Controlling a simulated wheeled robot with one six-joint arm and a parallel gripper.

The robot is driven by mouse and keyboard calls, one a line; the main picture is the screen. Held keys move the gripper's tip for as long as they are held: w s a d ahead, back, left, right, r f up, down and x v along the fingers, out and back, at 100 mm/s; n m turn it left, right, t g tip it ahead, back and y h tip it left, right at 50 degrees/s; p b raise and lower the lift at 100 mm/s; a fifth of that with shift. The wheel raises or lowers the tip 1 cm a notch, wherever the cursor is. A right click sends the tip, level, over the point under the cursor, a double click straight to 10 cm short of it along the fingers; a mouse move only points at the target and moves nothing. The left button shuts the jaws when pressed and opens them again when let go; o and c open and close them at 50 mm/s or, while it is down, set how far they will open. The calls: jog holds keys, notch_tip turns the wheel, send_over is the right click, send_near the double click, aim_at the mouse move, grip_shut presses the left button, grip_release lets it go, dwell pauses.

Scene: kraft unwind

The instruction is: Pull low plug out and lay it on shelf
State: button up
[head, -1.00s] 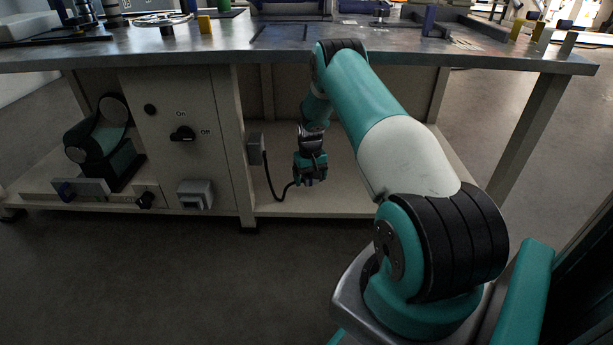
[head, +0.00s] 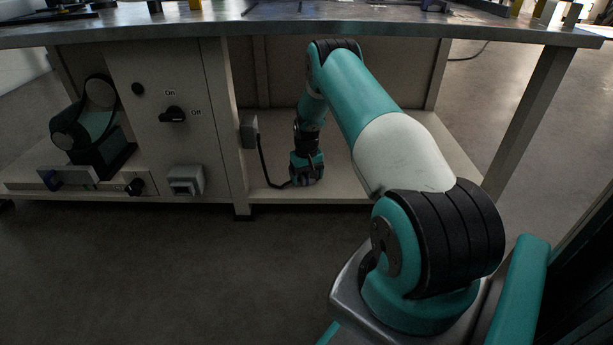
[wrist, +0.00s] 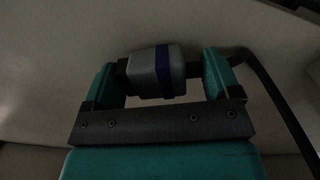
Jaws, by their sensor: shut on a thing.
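The plug (wrist: 155,72) is a grey block with a dark blue band, seen in the wrist view. My gripper (wrist: 162,75) has its two teal fingers shut on the plug from both sides. In the head view my gripper (head: 306,178) points down, low over the pale bottom shelf (head: 342,180) under the bench; the plug is hidden there by the gripper. A black cable (head: 264,170) hangs from the grey box (head: 249,131) on the post and runs to the gripper. I cannot tell whether the plug touches the shelf.
The bench top (head: 330,24) overhangs the shelf. A panel with a black On/Off knob (head: 173,114) and a grey socket box (head: 186,180) stands left of the post. A teal and black machine (head: 95,125) sits further left. Shelf right of my gripper is bare.

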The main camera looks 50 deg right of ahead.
aim_at(307, 175)
jog(key=shift+f+b, duration=0.3)
jog(key=shift+f, duration=0.25)
jog(key=o, duration=0.9)
jog(key=shift+r, duration=0.1)
notch_tip(307, 175, up, 7)
jog(key=p, duration=0.5)
jog(key=shift+r, duration=0.1)
